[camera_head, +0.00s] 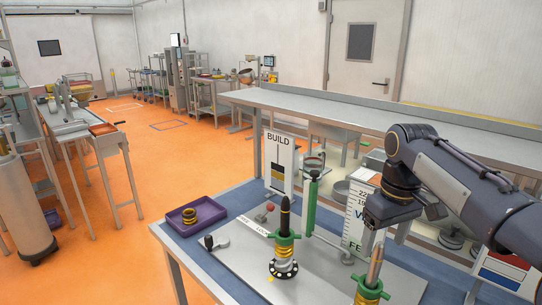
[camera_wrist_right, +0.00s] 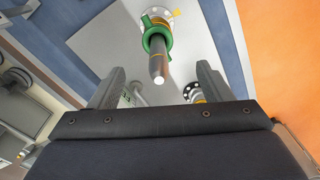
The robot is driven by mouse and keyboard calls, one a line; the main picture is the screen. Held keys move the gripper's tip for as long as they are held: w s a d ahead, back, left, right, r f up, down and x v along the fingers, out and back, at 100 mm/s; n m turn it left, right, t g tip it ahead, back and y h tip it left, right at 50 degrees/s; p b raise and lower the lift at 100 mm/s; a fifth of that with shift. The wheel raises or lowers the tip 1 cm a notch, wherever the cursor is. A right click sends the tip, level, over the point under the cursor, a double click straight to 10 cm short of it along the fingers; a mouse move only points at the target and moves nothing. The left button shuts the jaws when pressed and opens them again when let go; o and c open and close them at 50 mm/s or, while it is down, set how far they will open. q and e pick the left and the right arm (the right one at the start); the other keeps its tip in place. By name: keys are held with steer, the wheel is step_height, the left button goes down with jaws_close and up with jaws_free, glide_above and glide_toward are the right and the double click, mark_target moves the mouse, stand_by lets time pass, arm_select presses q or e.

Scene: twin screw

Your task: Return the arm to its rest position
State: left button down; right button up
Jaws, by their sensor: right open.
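My right arm (camera_head: 440,170) comes in from the right. Its gripper (camera_head: 386,236) hangs open and empty above the near screw post (camera_head: 370,292), which has a green collar, a yellow spring and a grey-brown rod (camera_head: 376,264). In the right wrist view the fingers stand wide apart, and this rod (camera_wrist_right: 158,66) points up toward the camera between them in the picture; it looks untouched. A second post (camera_head: 284,245), with a dark pointed rod, green collar and yellow spring on a dark round flange, stands upright to the left. My left gripper is out of view.
A purple tray (camera_head: 205,222) holding yellow rings sits at the table's left. A long steel bench (camera_head: 330,108) runs behind. Orange floor is open at left.

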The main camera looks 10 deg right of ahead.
steer(key=s+a+f+m+t+y, duration=0.1)
steer(key=s+a+f+m+t, duration=0.1)
steer(key=s+f, duration=0.4)
steer(key=s+a+f+m+t+y, duration=0.2)
steer(key=s+a+f, duration=0.3)
steer(key=s, duration=1)
steer(key=shift+s+a+f+m+t, duration=0.2)
steer(key=shift+f+m+t, duration=0.2)
steer(key=shift+f+t, duration=0.4)
